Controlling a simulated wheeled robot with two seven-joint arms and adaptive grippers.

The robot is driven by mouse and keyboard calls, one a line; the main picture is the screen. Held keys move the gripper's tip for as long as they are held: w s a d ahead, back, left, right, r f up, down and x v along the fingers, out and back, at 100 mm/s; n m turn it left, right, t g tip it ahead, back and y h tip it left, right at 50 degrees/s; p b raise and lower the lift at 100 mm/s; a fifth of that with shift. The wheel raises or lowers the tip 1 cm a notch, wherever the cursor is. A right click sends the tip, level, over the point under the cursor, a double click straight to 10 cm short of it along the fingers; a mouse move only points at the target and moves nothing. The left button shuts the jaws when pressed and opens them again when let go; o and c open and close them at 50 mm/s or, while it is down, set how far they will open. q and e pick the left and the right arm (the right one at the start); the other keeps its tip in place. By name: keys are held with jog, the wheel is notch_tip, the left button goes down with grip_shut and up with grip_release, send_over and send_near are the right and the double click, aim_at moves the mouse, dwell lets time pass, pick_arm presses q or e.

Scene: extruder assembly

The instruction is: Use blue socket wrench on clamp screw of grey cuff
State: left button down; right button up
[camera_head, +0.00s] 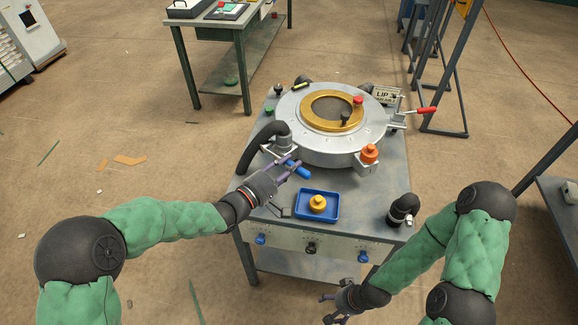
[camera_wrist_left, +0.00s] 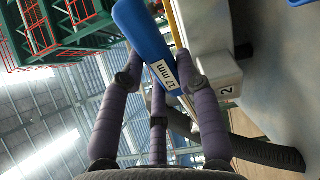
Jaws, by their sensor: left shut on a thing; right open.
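My left gripper (camera_head: 292,165) is shut on the blue socket wrench (camera_head: 303,173) at the front left of the round metal machine. In the left wrist view the wrench (camera_wrist_left: 145,38) lies between the purple fingers, with a "17 mm" label facing the camera. A grey fitting that looks like the cuff (camera_head: 283,143) joins a black hose to the machine's left side, just above my left gripper. The clamp screw and the wrench's socket end cannot be made out. My right gripper (camera_head: 328,309) is open and empty, low in front of the table.
The round machine (camera_head: 330,147) with its gold ring fills most of the table. A blue tray (camera_head: 317,218) with a yellow knob part stands in front. An orange knob (camera_head: 370,153) and a red-handled lever (camera_head: 425,110) are on the right. A pale block marked "2" (camera_wrist_left: 218,72) is beside the wrench.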

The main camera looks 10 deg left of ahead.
pick_arm(q)
jog(key=shift+b+v, duration=0.35)
jog(key=shift+v, duration=0.65)
dwell(1.0)
jog(key=shift+v, duration=2.45)
